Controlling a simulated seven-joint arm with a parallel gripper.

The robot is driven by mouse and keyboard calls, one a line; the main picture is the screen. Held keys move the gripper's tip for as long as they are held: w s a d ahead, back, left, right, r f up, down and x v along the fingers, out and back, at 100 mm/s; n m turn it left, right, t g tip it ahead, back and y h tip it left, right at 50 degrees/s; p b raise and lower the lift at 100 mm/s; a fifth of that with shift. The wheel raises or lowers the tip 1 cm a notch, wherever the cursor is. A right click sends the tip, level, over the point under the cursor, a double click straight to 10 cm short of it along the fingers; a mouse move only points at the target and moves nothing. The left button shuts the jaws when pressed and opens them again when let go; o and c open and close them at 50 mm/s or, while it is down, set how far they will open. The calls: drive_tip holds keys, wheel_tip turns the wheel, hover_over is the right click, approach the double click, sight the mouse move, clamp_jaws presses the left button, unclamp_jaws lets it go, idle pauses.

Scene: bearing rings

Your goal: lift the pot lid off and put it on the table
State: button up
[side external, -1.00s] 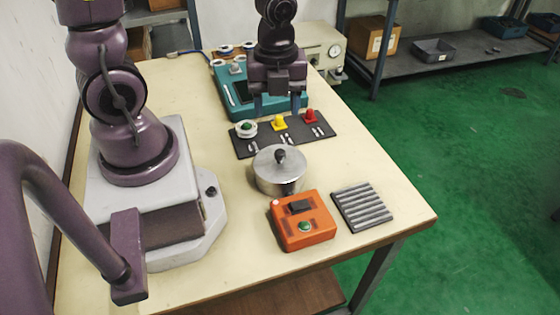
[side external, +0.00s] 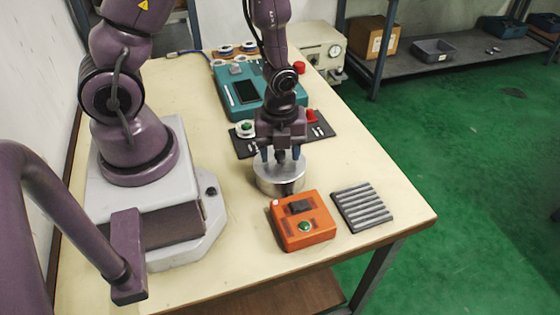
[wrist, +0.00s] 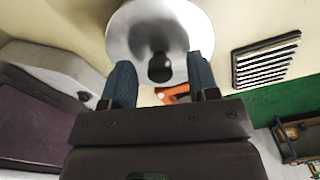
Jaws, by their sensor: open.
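The metal pot (side external: 279,183) stands on the table with its silver lid (side external: 262,166) on top. I cannot tell whether a finger touches the lid or knob. The gripper is open and holds nothing.
An orange box (side external: 303,222) with a green button stands in front of the pot. A grey ribbed pad (side external: 363,207) lies right of it. Behind are a dark mat (side external: 326,137) and a teal device (side external: 240,98). The table (side external: 375,160) is bare right of the pot.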

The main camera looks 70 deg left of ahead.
drive_tip(key=shift+f, duration=0.45)
clamp_jaws()
drive_tip(key=shift+r, duration=0.15)
